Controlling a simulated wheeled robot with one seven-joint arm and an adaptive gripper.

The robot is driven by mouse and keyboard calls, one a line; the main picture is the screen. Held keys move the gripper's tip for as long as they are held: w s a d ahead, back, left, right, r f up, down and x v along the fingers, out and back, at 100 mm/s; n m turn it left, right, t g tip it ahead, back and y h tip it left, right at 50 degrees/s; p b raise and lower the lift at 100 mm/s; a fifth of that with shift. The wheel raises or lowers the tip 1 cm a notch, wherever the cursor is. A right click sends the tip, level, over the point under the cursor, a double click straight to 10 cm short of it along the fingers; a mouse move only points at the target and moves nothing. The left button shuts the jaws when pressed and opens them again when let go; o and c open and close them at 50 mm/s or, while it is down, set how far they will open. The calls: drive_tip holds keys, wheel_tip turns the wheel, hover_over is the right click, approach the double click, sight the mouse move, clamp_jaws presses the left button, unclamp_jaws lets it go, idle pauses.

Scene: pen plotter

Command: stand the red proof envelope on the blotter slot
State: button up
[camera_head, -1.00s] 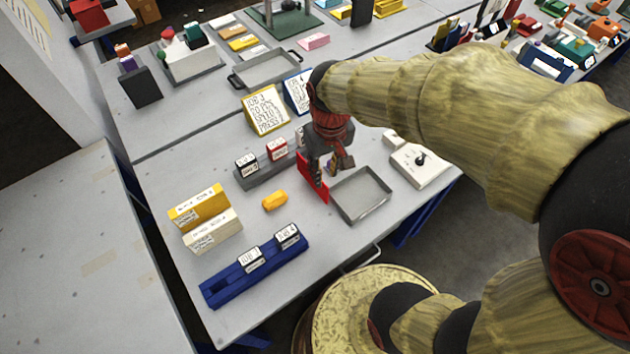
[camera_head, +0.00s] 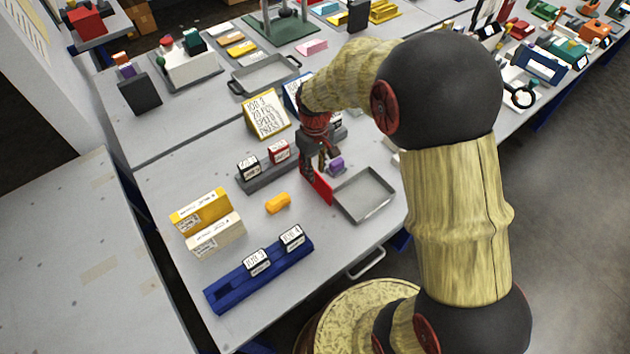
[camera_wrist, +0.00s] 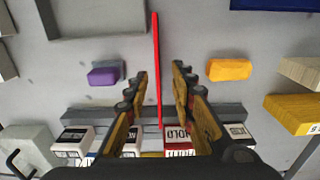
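The red proof envelope (camera_head: 317,187) is a thin red panel standing on edge on the table, left of the grey tray. In the wrist view the envelope (camera_wrist: 156,60) is a narrow red line running between my fingers, with a gap on each side. My gripper (camera_head: 320,165) is open around it, pointing down; its fingertips also show in the wrist view (camera_wrist: 160,72). The gripper hides the envelope's upper part in the head view. A grey slotted rack (camera_head: 262,180) with labelled cards is at its far end. I cannot tell which slot is the blotter slot.
A purple block (camera_head: 336,164) lies right of the envelope, by an empty grey tray (camera_head: 364,212). A yellow-orange block (camera_head: 278,203) lies to the left. A blue rail (camera_head: 235,288) with two tags is at the front. Yellow (camera_head: 185,216) and cream boxes (camera_head: 215,240) stand left.

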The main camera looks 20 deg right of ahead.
drive_tip(key=b, duration=0.2)
hover_over(315, 189)
drive_tip(key=f, duration=0.4)
drive_tip(key=shift+w+f, duration=0.2)
drive_tip(key=shift+w, duration=0.05)
drive_tip(key=shift+r, duration=0.1)
drive_tip(key=shift+c, duration=1.1)
drive_tip(key=c, duration=0.4)
clamp_jaws()
